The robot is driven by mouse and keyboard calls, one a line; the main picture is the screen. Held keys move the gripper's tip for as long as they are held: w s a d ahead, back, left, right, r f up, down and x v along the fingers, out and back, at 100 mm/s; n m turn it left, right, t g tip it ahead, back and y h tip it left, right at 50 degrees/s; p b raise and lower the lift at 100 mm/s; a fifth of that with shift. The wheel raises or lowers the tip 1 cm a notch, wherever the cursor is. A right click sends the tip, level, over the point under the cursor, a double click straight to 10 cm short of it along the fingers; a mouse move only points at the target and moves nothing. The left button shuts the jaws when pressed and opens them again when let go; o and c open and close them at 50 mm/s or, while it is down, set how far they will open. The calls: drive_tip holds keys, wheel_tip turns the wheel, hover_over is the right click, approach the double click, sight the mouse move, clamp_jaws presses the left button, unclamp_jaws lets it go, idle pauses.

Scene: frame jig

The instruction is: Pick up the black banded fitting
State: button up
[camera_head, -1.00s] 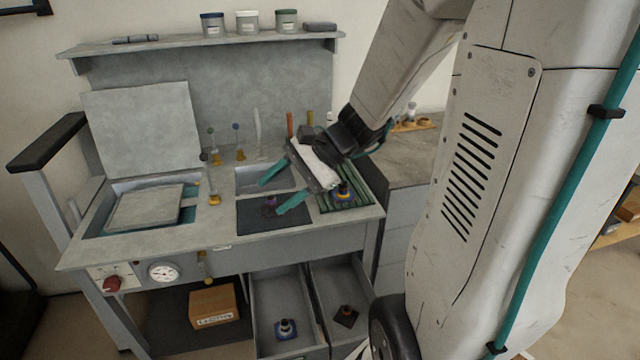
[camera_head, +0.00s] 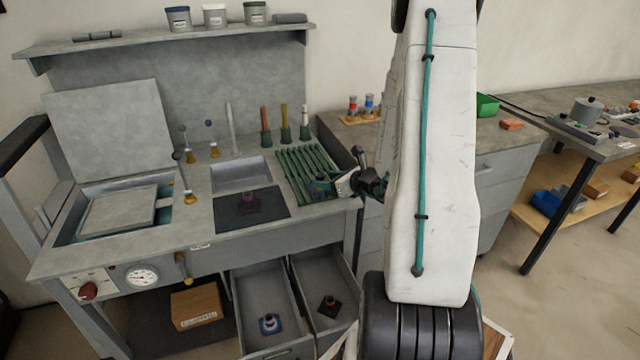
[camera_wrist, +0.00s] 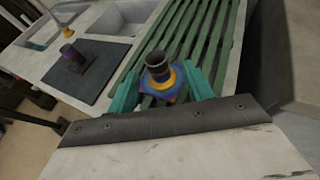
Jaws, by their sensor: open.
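A fitting with a dark, banded upper tube, a yellow ring and a blue-purple base (camera_wrist: 158,68) stands upright on the green slatted rack in the wrist view. My gripper (camera_wrist: 162,74) is open, with one teal finger on each side of this fitting. I cannot tell whether the fingers touch it. In the head view my gripper (camera_head: 324,182) is low at the rack's front right and mostly hides that fitting. A dark purple fitting (camera_head: 248,200) stands on the black mat. A blue-based fitting (camera_head: 269,323) is in the left drawer and a black-based one (camera_head: 329,306) in the right drawer.
The green rack (camera_head: 299,165) lies beside a sunken basin (camera_head: 240,174) and the black mat (camera_head: 226,215). Several upright tools stand behind them. Both drawers (camera_head: 244,292) are open below the bench. A cabinet (camera_head: 478,170) stands to the right.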

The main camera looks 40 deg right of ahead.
sight(321, 178)
drive_tip(key=x, duration=0.4)
drive_tip(key=shift+s, duration=0.1)
clamp_jaws()
drive_tip(key=shift+r, duration=0.1)
drive_tip(key=shift+r, duration=0.1)
